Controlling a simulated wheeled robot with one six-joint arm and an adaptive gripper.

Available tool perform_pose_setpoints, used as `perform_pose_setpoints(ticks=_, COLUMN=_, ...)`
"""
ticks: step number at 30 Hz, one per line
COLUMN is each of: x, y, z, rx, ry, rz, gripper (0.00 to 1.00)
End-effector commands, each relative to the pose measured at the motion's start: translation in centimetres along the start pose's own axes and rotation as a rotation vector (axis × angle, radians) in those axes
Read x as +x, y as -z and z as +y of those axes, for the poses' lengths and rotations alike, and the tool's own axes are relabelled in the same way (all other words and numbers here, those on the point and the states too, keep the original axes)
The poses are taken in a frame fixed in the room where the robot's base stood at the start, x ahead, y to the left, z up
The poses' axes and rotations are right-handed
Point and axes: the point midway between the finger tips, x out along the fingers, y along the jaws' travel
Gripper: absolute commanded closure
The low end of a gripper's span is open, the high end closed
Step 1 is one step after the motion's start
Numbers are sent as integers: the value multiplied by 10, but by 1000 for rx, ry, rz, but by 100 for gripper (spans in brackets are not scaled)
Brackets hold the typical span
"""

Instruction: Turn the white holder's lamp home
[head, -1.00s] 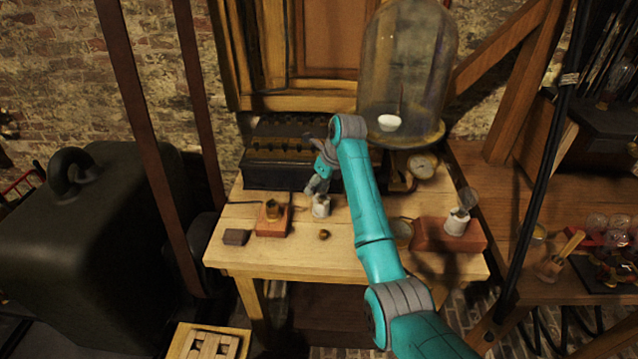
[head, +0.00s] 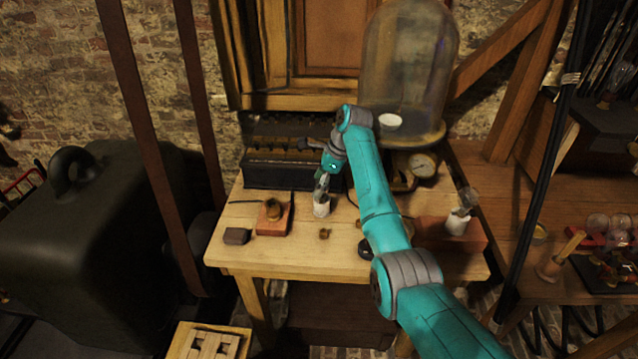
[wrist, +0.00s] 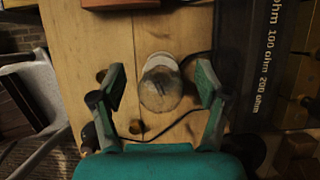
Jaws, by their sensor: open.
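A white holder (head: 321,208) stands upright on the pale wooden table (head: 290,258), left of my arm. It also shows in the wrist view (wrist: 158,60), with a clear, roundish glass lamp (wrist: 161,92) over it. My gripper (wrist: 160,84) is open, with one finger on each side of the lamp and gaps showing on both sides. In the head view my gripper (head: 322,184) is just above the holder and partly hides the lamp. How far the lamp is turned in cannot be told. A second white holder (head: 457,224) with a glass lamp (head: 468,198) stands at the right on a red-brown block.
A brass socket on a red-brown base (head: 272,216) and a dark block (head: 236,236) are at left. A small brass piece (head: 324,234) lies in front. A black resistance box (head: 290,168) stands close behind. A glass bell jar (head: 405,75) and gauge (head: 423,165) are behind right.

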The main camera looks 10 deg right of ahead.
Motion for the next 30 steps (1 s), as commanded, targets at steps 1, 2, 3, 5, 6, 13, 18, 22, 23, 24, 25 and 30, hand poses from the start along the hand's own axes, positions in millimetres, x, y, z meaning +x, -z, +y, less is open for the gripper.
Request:
perform_pose_setpoints(ticks=1, x=0, y=0, z=0, rx=0, ry=0, rz=0, gripper=32)
perform_pose_setpoints(ticks=2, x=0, y=0, z=0, rx=0, ry=0, rz=0, gripper=40)
perform_pose_setpoints(ticks=3, x=0, y=0, z=0, rx=1, ry=1, rz=0, gripper=50)
perform_pose_setpoints(ticks=5, x=0, y=0, z=0, rx=1, ry=1, rz=0, gripper=65)
perform_pose_setpoints(ticks=6, x=0, y=0, z=0, rx=1, ry=1, rz=0, gripper=75)
perform_pose_setpoints(ticks=13, x=1, y=0, z=0, rx=29, ry=13, rz=0, gripper=80)
perform_pose_setpoints(ticks=18, x=1, y=0, z=-1, rx=188, ry=79, rz=-1, gripper=80)
perform_pose_setpoints(ticks=22, x=1, y=0, z=-2, rx=322, ry=136, rz=-1, gripper=80)
perform_pose_setpoints(ticks=23, x=1, y=0, z=-2, rx=350, ry=146, rz=-1, gripper=80)
perform_pose_setpoints(ticks=24, x=1, y=0, z=-3, rx=383, ry=159, rz=-1, gripper=80)
perform_pose_setpoints(ticks=25, x=1, y=1, z=-3, rx=403, ry=168, rz=-1, gripper=80)
perform_pose_setpoints(ticks=30, x=0, y=1, z=-4, rx=455, ry=189, rz=-2, gripper=80)
